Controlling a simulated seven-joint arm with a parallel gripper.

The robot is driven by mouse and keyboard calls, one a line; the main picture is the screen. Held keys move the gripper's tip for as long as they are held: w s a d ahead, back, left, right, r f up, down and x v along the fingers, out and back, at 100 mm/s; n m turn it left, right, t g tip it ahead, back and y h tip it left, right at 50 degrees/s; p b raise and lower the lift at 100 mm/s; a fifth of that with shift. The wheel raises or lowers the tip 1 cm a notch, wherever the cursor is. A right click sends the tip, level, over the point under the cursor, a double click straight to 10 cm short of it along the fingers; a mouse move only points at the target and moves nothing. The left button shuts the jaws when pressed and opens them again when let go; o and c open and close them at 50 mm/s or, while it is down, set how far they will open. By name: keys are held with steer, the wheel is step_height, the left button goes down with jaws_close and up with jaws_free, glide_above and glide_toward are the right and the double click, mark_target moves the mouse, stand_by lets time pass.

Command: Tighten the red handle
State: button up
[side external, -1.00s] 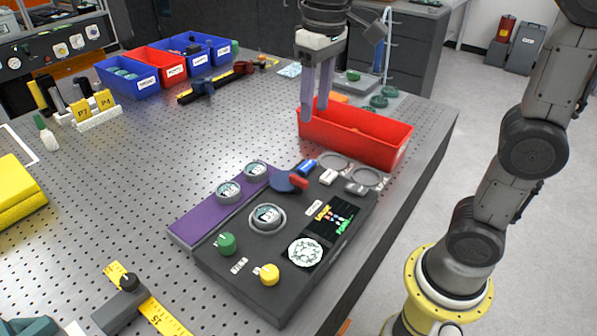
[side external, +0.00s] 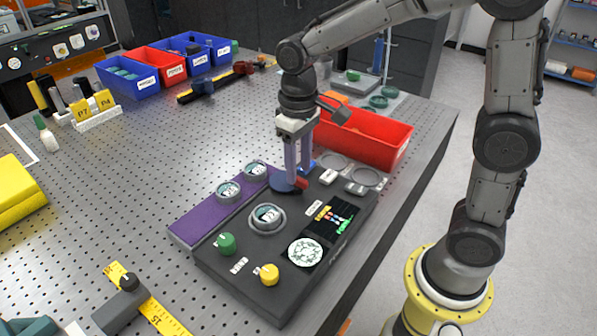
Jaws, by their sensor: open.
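The red handle (side external: 301,183) sticks out to the right of a blue round piece (side external: 279,184) near the back edge of the dark instrument box (side external: 235,268). My gripper (side external: 297,174) points straight down over the handle, with its purple-grey fingers close to it. The fingers hide part of the handle and the blue piece, and I cannot tell whether they touch. The gripper is open.
A purple strip (side external: 205,222) with two round gauges runs along the box's left side. Green (side external: 227,243) and yellow (side external: 269,274) knobs stand at the front. A red bin (side external: 372,140) is close behind.

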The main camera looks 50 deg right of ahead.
steer(key=shift+f, duration=1.1)
jaws_close()
stand_by(0.7)
